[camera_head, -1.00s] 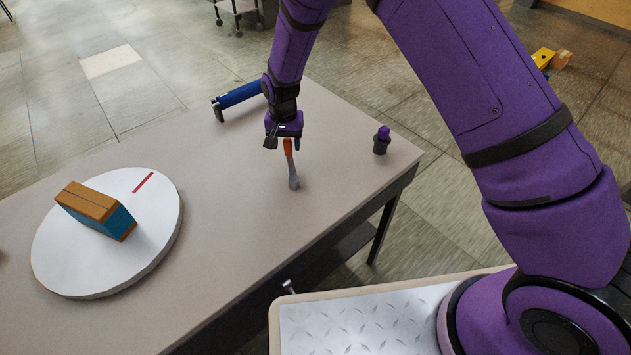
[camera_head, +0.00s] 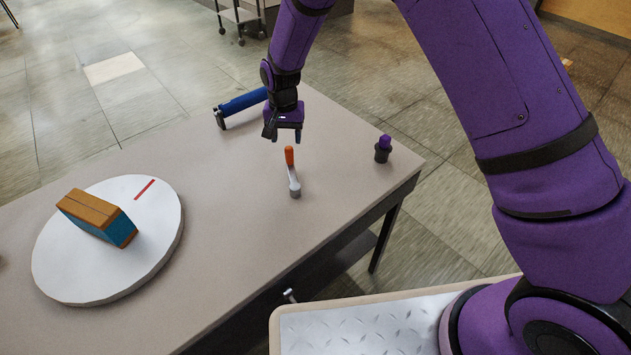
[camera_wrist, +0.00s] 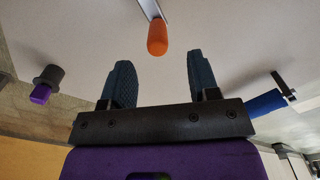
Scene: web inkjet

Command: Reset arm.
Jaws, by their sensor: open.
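My purple arm reaches over the table (camera_head: 230,180) from the right in the head view. My gripper (camera_head: 284,138) is open and empty above the table's far part. An orange-tipped handle (camera_head: 289,156) on a grey metal crank stands just below and in front of the gripper, apart from it. In the wrist view my open gripper (camera_wrist: 158,75) shows two dark fingers with nothing between them. The orange handle (camera_wrist: 157,38) lies beyond the fingertips there.
A white round turntable (camera_head: 60,270) with a red mark bears an orange and teal block (camera_head: 100,216). A blue roller (camera_head: 243,101) lies at the table's far edge. A black holder with a purple top (camera_head: 383,150) stands near the right corner. The table's middle is clear.

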